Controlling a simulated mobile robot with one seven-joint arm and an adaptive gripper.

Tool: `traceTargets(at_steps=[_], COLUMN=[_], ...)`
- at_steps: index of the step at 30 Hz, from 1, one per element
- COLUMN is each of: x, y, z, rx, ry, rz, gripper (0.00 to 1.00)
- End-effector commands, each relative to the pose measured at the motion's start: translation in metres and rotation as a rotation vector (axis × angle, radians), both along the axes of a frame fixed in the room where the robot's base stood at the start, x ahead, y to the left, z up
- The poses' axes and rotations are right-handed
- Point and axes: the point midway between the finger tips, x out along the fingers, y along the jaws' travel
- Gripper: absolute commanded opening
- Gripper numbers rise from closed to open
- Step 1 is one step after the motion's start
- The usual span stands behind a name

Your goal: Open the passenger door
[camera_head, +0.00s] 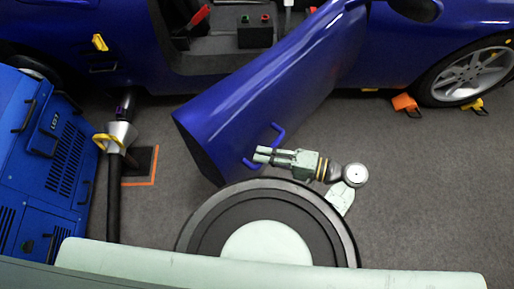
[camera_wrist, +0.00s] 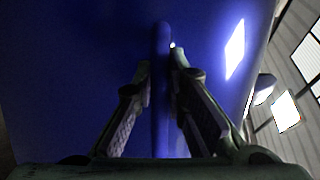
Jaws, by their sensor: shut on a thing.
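The blue passenger door (camera_head: 258,98) stands swung well out from the blue car body, its free edge toward the lower left. A blue bar handle (camera_head: 276,138) is on its outer face near that edge. My gripper (camera_head: 258,155) is at the handle, reaching from the right. In the wrist view the handle (camera_wrist: 161,110) runs upright between the two fingers of my gripper (camera_wrist: 162,70), which is shut on it. The door's blue face (camera_wrist: 80,70) fills most of the wrist view. The doorway (camera_head: 205,50) shows open behind the door.
A blue machine (camera_head: 50,150) stands at the left. A black exhaust hose (camera_head: 114,190) with a metal funnel (camera_head: 120,136) stands beside it. Orange (camera_head: 405,103) and yellow (camera_head: 472,105) chocks lie by the wheel at the right. Grey floor is clear on the right.

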Motion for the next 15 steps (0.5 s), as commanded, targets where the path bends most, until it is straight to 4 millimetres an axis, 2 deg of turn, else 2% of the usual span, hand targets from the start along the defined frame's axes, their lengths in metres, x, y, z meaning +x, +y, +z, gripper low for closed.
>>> traceTargets(at_steps=[14,15], x=[-0.0011,-0.0011], y=[-0.004,-0.0039], z=[0.0005,0.0005], rx=[0.0,-0.001], ry=[-0.004,-0.004], rz=[0.002,0.002], gripper=[0.0,0.15])
